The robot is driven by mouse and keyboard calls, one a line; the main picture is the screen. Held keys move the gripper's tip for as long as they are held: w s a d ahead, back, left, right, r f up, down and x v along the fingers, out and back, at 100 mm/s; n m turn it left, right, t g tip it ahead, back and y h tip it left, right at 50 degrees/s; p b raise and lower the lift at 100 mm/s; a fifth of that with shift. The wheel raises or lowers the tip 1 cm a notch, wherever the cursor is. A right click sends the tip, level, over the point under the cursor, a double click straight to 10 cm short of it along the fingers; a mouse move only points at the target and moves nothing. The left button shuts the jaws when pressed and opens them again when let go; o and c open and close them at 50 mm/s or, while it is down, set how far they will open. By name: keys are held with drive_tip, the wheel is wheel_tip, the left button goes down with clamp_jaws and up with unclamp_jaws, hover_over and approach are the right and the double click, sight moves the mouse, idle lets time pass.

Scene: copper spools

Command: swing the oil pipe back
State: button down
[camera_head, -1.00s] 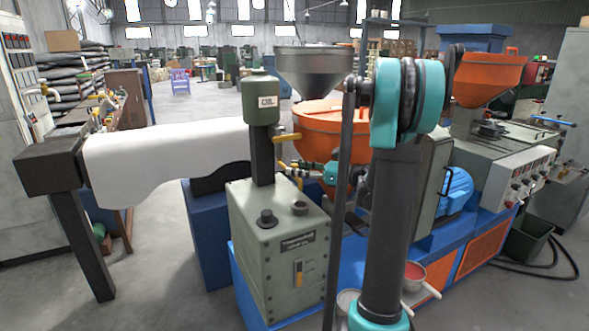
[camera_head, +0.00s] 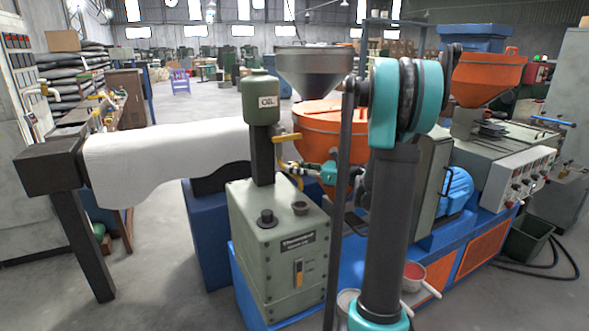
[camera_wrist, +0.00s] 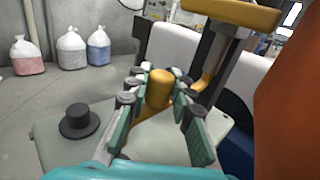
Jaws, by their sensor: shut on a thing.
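The oil pipe is a brass-yellow bent tube (camera_head: 284,166) beside the post of the green oil reservoir (camera_head: 259,97), above the grey-green cabinet (camera_head: 272,248). In the wrist view, the pipe's rounded yellow end (camera_wrist: 158,90) sits between the fingers of my gripper (camera_wrist: 160,76). My gripper is shut on it, with a finger on either side. In the head view my gripper (camera_head: 300,168) reaches in from the right at the pipe, and its fingers are small and partly hard to make out. A yellow lever (camera_head: 287,137) sticks out from the post above the pipe.
A black knob (camera_head: 267,217) and small dark cup (camera_head: 299,207) stand on the cabinet top. The orange hopper (camera_head: 335,122) is close behind my gripper. A white-wrapped roll (camera_head: 165,150) lies left of the post. Bags (camera_wrist: 72,48) stand on the open floor.

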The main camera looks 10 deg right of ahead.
drive_tip(key=shift+s+a, duration=0.1)
drive_tip(key=w+a+m+t+h, duration=0.2)
drive_tip(key=a+m+t+h, duration=0.7)
drive_tip(key=a+m+h, duration=0.3)
drive_tip(key=shift+w+t+h, duration=0.4)
drive_tip(key=shift+h, duration=1.1)
drive_tip(key=shift+a, duration=0.1)
drive_tip(key=c, duration=1.3)
unclamp_jaws()
drive_tip(key=shift+c, duration=0.2)
drive_tip(key=shift+o, duration=0.2)
drive_tip(key=s, duration=1.2)
drive_tip(key=shift+d, duration=0.2)
